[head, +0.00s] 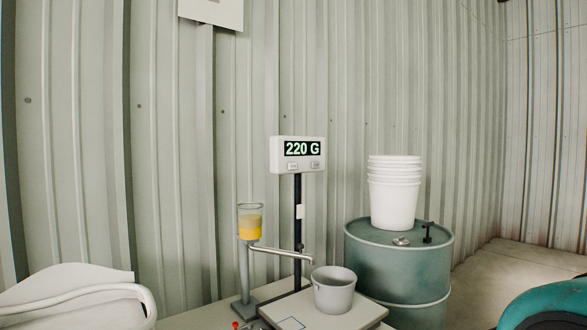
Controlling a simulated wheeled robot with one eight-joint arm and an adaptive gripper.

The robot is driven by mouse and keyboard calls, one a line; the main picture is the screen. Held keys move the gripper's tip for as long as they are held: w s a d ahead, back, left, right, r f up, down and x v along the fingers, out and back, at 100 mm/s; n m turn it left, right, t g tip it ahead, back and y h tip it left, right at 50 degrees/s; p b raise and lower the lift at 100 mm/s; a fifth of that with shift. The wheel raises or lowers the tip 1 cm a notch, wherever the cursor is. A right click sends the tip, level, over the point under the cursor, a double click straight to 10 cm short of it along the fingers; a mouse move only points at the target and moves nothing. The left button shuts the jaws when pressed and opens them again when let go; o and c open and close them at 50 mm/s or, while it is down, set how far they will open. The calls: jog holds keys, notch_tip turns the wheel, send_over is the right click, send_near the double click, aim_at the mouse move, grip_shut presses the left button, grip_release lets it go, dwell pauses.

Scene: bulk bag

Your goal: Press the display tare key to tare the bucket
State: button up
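The scale display (297,154) is a white box on a dark post, standing in the middle of the head view. Its screen reads 220 G in green. Two small keys sit below the digits, a left key (293,167) and a right key (315,165); their labels are too small to read. A grey bucket (333,289) stands upright on the scale platform (367,313) under the end of a metal spout (285,252). The inside of the bucket is mostly hidden. My gripper is not in view.
A clear cup with yellow contents (250,222) stands left of the display post. A green drum (400,265) at the right carries stacked white buckets (393,192). A white bag-like shape (70,297) is at lower left. A ribbed metal wall (180,150) stands behind.

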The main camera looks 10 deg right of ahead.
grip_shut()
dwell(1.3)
